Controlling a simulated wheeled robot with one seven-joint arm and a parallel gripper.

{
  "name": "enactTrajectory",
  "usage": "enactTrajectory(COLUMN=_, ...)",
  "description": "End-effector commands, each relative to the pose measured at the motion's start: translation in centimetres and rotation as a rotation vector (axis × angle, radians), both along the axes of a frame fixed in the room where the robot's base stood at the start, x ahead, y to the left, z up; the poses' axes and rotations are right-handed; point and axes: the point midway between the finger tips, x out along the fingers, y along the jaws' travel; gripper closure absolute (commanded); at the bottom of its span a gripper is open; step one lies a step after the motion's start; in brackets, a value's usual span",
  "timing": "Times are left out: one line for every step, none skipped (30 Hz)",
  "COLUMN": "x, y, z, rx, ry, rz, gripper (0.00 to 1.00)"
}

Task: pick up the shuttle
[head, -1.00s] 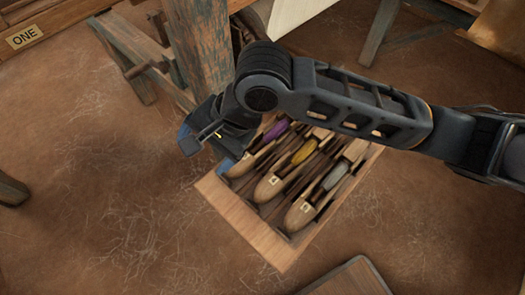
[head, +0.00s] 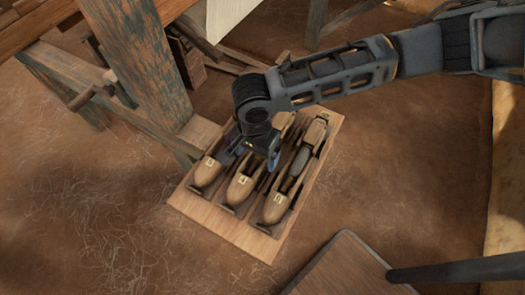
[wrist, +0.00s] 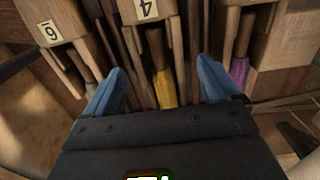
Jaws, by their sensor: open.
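Three wooden boat-shaped shuttles lie side by side in a wooden tray (head: 225,232). The middle shuttle (head: 240,188) has a pale label, which reads 4 in the wrist view (wrist: 149,11), and a yellow bobbin (wrist: 164,88). The right shuttle (head: 275,208) carries a grey bobbin; it is at the left, labelled 6, in the wrist view (wrist: 50,22). The left shuttle (head: 208,172) has a purple bobbin (wrist: 238,75). My gripper (head: 264,157) is over the middle of the tray. In the wrist view its blue fingers (wrist: 160,88) are apart and empty, to either side of the yellow bobbin.
A worn blue-green loom post (head: 135,65) and wooden beams stand at the upper left, close to the tray. A wooden board or seat (head: 345,270) is at the lower front. Brown earthen floor (head: 90,215) is clear to the left.

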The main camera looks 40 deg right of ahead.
Motion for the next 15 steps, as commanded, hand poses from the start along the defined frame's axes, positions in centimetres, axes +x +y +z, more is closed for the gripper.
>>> enactTrajectory(x=-0.05, y=-0.06, z=-0.60, rx=-0.003, ry=0.002, rz=0.000, gripper=0.11)
enactTrajectory(x=-0.04, y=-0.03, z=-0.84, rx=-0.002, ry=0.002, rz=0.000, gripper=0.11)
enactTrajectory(x=-0.04, y=-0.02, z=-1.10, rx=-0.001, ry=0.001, rz=0.000, gripper=0.11)
enactTrajectory(x=-0.03, y=-0.04, z=-1.24, rx=-0.001, ry=0.001, rz=0.000, gripper=0.11)
enactTrajectory(x=-0.03, y=-0.04, z=-1.33, rx=-0.001, ry=0.001, rz=0.000, gripper=0.11)
enactTrajectory(x=-0.03, y=-0.04, z=-1.39, rx=-0.001, ry=0.001, rz=0.000, gripper=0.11)
enactTrajectory(x=-0.03, y=-0.03, z=-1.41, rx=-0.001, ry=0.000, rz=0.000, gripper=0.11)
enactTrajectory(x=-0.04, y=-0.02, z=-1.41, rx=0.000, ry=0.000, rz=0.000, gripper=0.11)
enactTrajectory(x=-0.03, y=-0.02, z=-1.39, rx=0.000, ry=0.000, rz=0.000, gripper=0.11)
enactTrajectory(x=-0.04, y=-0.02, z=-1.39, rx=0.000, ry=0.000, rz=0.000, gripper=0.11)
enactTrajectory(x=-0.03, y=-0.02, z=-1.39, rx=0.000, ry=0.000, rz=0.000, gripper=0.11)
enactTrajectory(x=-0.03, y=-0.01, z=-1.38, rx=0.000, ry=0.000, rz=0.000, gripper=0.14)
enactTrajectory(x=-0.03, y=-0.02, z=-1.38, rx=0.000, ry=0.000, rz=0.000, gripper=0.16)
enactTrajectory(x=-0.03, y=-0.01, z=-1.37, rx=0.000, ry=0.000, rz=0.000, gripper=0.19)
enactTrajectory(x=-0.03, y=-0.01, z=-1.37, rx=0.000, ry=0.000, rz=0.000, gripper=0.23)
